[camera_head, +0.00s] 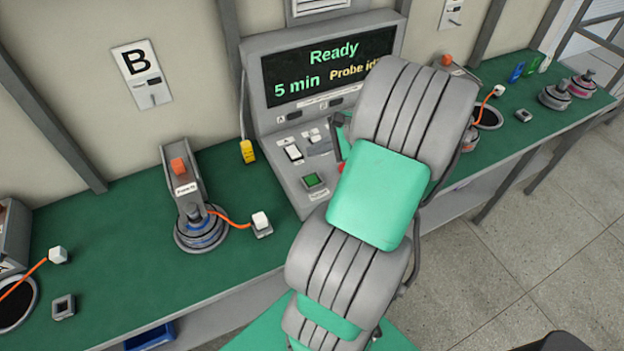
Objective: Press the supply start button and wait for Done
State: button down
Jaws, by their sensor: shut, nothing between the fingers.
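The grey supply console (275,150) stands on the green bench with its sloped panel facing me. Its dark display (325,72) reads "Ready" and "5 min" in green, and "Probe id…" in yellow, cut off by my arm. A bit of red shows at my arm's left edge.
Left of the console, a grey fixture with an orange top (179,166) holds a round motor part (200,232), wired to a white-capped block (261,224). A yellow connector (248,152) hangs nearby. More fixtures and discs (555,95) stand along the bench at right.

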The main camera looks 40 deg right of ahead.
jog(key=b, duration=0.8)
send_over(315, 181)
notch_tip(315, 181, down, 6)
jog(key=shift+d+f, duration=0.1)
jog(key=shift+f, duration=1.25)
jog(key=shift+f, duration=0.1)
dwell(0.3)
jog(key=shift+f, duration=0.3)
jog(key=shift+f, duration=0.5)
dwell(0.6)
jog(key=shift+r, duration=0.1)
jog(key=shift+r+p, duration=0.8)
jog(key=shift+p, duration=0.35)
